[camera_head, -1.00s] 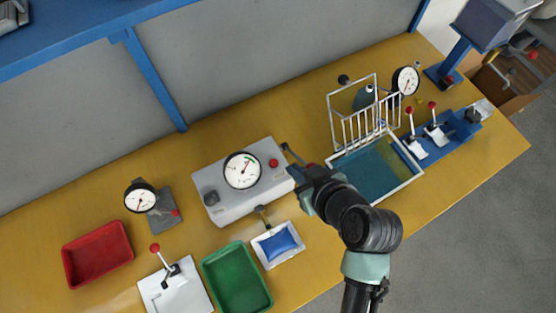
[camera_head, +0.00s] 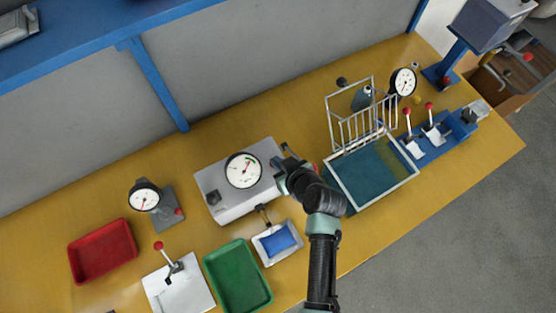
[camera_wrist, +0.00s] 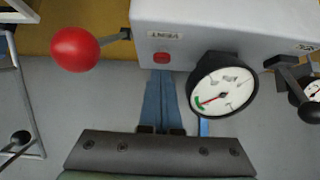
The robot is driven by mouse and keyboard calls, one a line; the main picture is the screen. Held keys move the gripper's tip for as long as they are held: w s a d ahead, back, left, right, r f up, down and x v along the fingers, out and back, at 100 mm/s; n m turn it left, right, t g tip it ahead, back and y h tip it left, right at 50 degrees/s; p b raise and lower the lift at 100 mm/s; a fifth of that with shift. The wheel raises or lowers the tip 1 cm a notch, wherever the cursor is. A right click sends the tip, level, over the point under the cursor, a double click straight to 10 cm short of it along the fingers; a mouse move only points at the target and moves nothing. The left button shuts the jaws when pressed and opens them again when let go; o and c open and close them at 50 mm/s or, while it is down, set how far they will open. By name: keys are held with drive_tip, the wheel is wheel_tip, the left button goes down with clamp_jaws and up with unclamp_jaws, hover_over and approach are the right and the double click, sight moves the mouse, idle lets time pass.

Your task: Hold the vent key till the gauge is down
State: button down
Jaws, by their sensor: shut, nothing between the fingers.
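The grey box (camera_head: 238,205) stands on the bench with a white gauge (camera_head: 243,170) on top. In the wrist view, the red vent key (camera_wrist: 161,58) sits below the VENT label, uncovered. The gauge (camera_wrist: 222,88) beside it has its red needle pointing toward the green band; the exact reading is too small to tell. My gripper (camera_head: 279,161) is shut and empty over the box's right end, hiding the key in the head view.
A lever with a red ball (camera_wrist: 75,48) sticks out beside the box, close to my gripper. A wire guard (camera_head: 352,112) and blue-green tray (camera_head: 370,172) stand right. A pouch tray (camera_head: 278,242), green bin (camera_head: 237,278) and red bin (camera_head: 102,250) lie in front and left.

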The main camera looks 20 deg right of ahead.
drive_tip(key=shift+f, duration=0.4)
